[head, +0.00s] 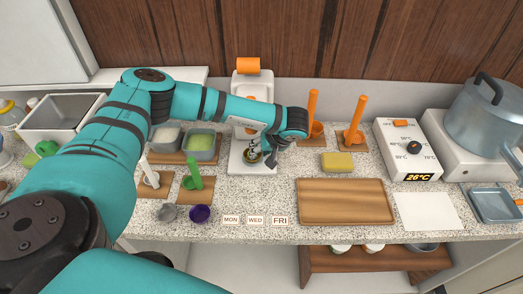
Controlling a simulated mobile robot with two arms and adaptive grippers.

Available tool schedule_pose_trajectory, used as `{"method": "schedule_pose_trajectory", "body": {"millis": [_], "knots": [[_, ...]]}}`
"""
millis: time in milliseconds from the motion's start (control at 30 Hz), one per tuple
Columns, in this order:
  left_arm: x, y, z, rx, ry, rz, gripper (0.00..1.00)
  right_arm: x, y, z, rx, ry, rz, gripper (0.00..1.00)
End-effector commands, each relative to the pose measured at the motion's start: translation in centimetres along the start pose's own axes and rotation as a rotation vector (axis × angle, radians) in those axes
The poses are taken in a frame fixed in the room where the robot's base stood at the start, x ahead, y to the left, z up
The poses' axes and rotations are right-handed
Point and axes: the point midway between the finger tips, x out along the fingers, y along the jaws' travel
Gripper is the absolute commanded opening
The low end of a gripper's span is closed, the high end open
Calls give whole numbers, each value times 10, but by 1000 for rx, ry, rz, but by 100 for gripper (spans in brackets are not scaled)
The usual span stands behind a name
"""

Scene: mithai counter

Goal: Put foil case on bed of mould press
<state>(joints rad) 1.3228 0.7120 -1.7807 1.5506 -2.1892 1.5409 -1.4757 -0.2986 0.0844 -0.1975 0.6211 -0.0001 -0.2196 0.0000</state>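The white mould press (253,90) with an orange top stands at the back middle of the counter. Its pale bed (238,163) shows at the foot. My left gripper (259,155) is over the bed, pointing down. A small green-gold thing, possibly the foil case, shows at the fingertips; whether it is held or rests on the bed I cannot tell. The gripper's opening is too small and partly hidden to judge. A silver cup-like case (167,212) and a purple one (200,214) sit at the front left of the counter. My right gripper is not in view.
Two orange-handled tools (312,108), a yellow sponge (338,162) and a wooden tray (346,208) are at right. Day cards (255,220) line the front edge.

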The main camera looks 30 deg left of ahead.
Motion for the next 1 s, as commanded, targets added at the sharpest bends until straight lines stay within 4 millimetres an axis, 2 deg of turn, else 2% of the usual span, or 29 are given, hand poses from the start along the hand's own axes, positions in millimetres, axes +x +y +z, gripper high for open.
{"method": "schedule_pose_trajectory", "body": {"millis": [167,400,600,767,1000], "knots": [[-23,2,0,-1,3,6,32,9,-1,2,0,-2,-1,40],[-75,2,0,1,4,5,32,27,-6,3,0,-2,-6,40],[-108,1,0,0,2,4,32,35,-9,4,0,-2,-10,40],[-120,0,0,1,1,2,32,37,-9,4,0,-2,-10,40],[-122,0,-1,1,0,0,32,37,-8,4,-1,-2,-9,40]]}}
